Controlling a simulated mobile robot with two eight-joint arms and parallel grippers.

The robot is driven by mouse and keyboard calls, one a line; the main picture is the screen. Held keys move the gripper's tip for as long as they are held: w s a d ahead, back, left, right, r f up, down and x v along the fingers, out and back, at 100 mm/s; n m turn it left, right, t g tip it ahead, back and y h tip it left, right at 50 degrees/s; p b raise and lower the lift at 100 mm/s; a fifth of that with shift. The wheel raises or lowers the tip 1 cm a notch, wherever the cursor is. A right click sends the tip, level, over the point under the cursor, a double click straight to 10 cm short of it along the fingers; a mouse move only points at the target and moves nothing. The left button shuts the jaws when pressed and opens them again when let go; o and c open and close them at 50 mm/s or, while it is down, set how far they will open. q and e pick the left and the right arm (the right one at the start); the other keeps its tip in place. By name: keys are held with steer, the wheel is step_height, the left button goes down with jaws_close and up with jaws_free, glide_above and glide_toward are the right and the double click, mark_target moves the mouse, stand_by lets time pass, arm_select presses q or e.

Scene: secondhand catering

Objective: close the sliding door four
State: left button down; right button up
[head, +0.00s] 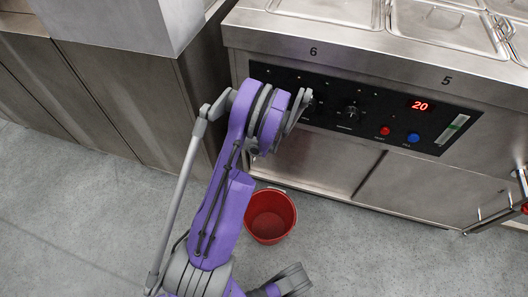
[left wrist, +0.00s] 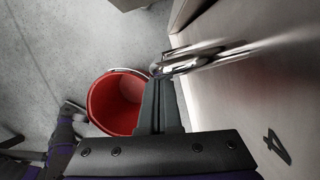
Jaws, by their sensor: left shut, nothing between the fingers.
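Sliding door four (left wrist: 277,110) fills the right of the left wrist view, a flat metal panel with a black 4 on it. A shiny metal handle (left wrist: 205,58) stands out from the metal front there. My left gripper (left wrist: 163,84) is shut and empty, with its dark fingertips close to the handle; I cannot tell whether they touch. In the head view my purple arm hides this gripper. Two lower door panels show under the counter there, a left one (head: 312,163) and a right one (head: 425,185); no 4 is readable on either. My right gripper is not in view.
A red bucket (head: 270,216) stands on the grey floor near the lower doors; it is also beside my fingers in the left wrist view (left wrist: 115,102). A control panel (head: 370,110) sits above the doors. A metal bar (head: 492,216) juts out at right.

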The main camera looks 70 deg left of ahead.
arm_select(q)
steer(key=shift+s+a, duration=0.15)
stand_by(0.3)
steer(key=w+d+r+p, duration=0.3)
steer(key=w+d+r, duration=0.1)
steer(key=r, duration=0.5)
steer(key=shift+w+d+r, duration=0.15)
steer(key=shift+d+r, duration=0.2)
steer(key=shift+d, duration=0.3)
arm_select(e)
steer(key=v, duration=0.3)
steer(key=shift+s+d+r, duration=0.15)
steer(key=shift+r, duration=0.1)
